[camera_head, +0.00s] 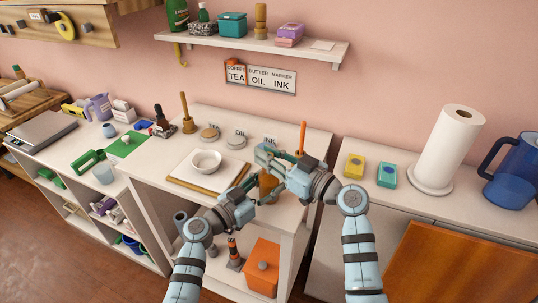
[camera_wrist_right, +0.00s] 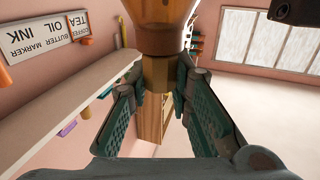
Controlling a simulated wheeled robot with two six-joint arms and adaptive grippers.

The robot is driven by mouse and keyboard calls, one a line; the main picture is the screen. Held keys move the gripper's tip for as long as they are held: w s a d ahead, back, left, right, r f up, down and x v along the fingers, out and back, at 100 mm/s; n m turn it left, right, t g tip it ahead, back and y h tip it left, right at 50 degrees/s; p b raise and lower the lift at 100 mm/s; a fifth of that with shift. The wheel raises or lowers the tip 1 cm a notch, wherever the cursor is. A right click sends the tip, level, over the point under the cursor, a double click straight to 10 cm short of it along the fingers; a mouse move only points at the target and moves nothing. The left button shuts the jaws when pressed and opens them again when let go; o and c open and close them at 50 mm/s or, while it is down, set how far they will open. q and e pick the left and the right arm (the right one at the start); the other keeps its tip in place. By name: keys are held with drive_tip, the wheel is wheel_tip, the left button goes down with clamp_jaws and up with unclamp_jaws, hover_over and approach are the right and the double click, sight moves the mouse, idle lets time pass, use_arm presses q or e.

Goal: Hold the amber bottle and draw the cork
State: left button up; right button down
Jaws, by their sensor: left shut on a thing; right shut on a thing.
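The amber bottle (camera_head: 268,184) stands at the front right of the white worktop, partly hidden by both grippers. My left gripper (camera_head: 256,181) is low at its left side and shut on it. My right gripper (camera_head: 272,154) is higher, at the bottle's top, and hides the cork in the head view. In the right wrist view, which is upside down, the right fingers (camera_wrist_right: 160,88) close from both sides on the tan cork (camera_wrist_right: 157,75). The brown bottle (camera_wrist_right: 160,18) shows right against the cork there; I cannot tell how deep the cork sits.
An orange stick (camera_head: 302,137) stands behind. A yellow (camera_head: 354,166) and a teal block (camera_head: 387,175) lie on the right counter.

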drive_tip(key=shift+r, duration=0.15)
drive_tip(key=shift+r, duration=0.35)
drive_tip(key=shift+r, duration=0.1)
drive_tip(key=shift+r, duration=0.9)
drive_tip(key=shift+r, duration=0.1)
drive_tip(key=shift+r, duration=0.5)
use_arm(q)
drive_tip(key=o, duration=1.6)
